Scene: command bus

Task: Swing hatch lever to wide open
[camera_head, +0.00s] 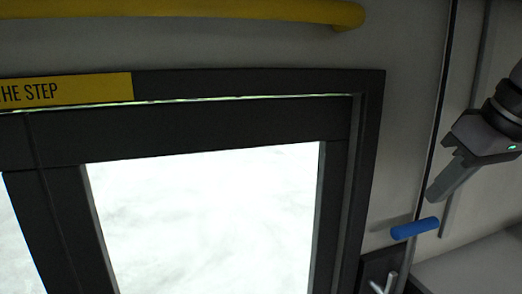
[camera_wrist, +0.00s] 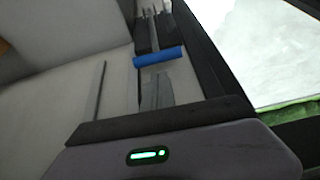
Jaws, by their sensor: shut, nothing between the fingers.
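A blue bar-shaped handle (camera_head: 415,228), which looks like the hatch lever, sticks out from the light wall right of the dark window frame. It lies nearly level, its right end slightly higher. It also shows in the wrist view (camera_wrist: 158,57), beyond my fingers. My gripper (camera_head: 433,197) is shut and empty, its fingers pointing down and left just above the handle's right end in the head view. A small gap shows between them there. In the wrist view my gripper (camera_wrist: 156,78) points toward the blue handle; whether it touches cannot be told. The handle's mount is not clear.
A dark-framed window (camera_head: 205,220) fills the left and middle. A yellow rail (camera_head: 250,10) runs along the top. A small metal lever (camera_head: 384,284) on a dark plate sits below the blue handle. A grey ledge (camera_head: 475,270) is at lower right.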

